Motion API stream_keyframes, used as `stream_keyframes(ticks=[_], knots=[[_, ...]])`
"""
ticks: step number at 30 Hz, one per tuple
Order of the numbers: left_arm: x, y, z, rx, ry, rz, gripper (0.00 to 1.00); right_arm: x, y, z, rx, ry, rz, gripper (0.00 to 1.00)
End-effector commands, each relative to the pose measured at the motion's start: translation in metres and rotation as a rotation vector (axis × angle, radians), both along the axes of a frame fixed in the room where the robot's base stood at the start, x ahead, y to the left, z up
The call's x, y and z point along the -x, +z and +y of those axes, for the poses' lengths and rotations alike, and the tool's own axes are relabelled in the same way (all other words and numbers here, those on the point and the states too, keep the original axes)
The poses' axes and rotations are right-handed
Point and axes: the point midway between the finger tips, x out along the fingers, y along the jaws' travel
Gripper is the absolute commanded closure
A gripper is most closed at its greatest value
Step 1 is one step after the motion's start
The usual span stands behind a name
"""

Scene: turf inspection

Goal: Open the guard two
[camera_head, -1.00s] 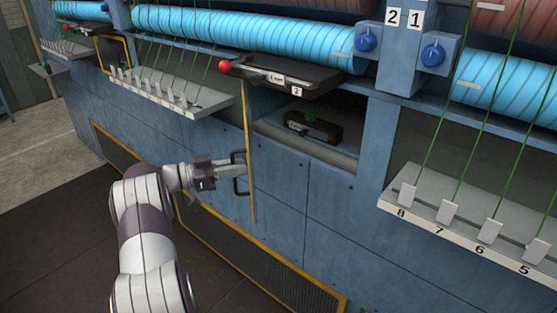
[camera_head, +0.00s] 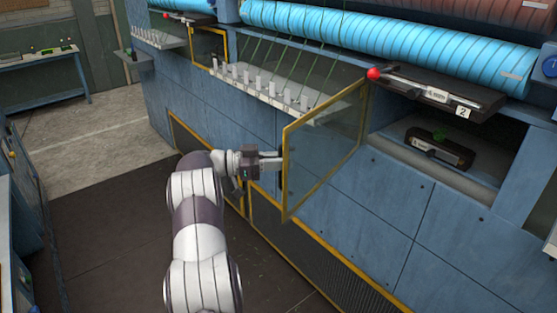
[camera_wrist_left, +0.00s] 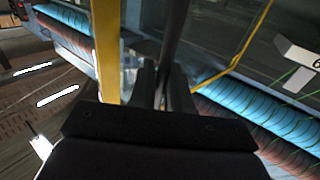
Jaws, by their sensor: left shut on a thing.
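Guard two is a clear panel with a yellow frame (camera_head: 287,160). It stands swung out to the left from the machine front, hinged near the red knob. The open recess (camera_head: 480,180) beside it shows under the black shelf marked 2 (camera_head: 440,92). My left gripper (camera_head: 274,162) is shut on the dark handle at the guard's outer edge. In the left wrist view the gripper fingers (camera_wrist_left: 162,88) close around the dark handle bar (camera_wrist_left: 174,38), beside the yellow frame (camera_wrist_left: 106,48). My right gripper is not in view.
A dark device with a green knob (camera_head: 438,135) sits in the recess. A red knob (camera_head: 374,74) is above the guard's hinge side. A row of white tabs on a ledge (camera_head: 262,92) is behind the guard. The dark floor (camera_head: 110,210) at left is clear.

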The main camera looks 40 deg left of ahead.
Motion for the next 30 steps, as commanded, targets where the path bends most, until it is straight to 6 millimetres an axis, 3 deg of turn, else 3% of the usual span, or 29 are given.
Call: stream_keyframes(ticks=[11, 12, 13, 23, 30], knots=[[-0.001, 0.002, 0.000, -0.002, 0.000, -0.002, 1.00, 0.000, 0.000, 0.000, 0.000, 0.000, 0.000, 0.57], [-0.001, 0.002, 0.000, -0.002, 0.000, -0.002, 0.76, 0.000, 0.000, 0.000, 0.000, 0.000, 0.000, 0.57], [-0.001, 0.002, 0.000, -0.002, 0.000, -0.002, 0.67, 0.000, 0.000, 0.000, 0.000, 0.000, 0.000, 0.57], [0.002, -0.001, 0.003, -0.002, 0.002, -0.001, 0.67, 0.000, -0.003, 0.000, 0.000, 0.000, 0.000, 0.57], [0.040, -0.007, 0.043, -0.003, 0.005, -0.002, 0.67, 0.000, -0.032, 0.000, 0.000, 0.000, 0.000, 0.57]])
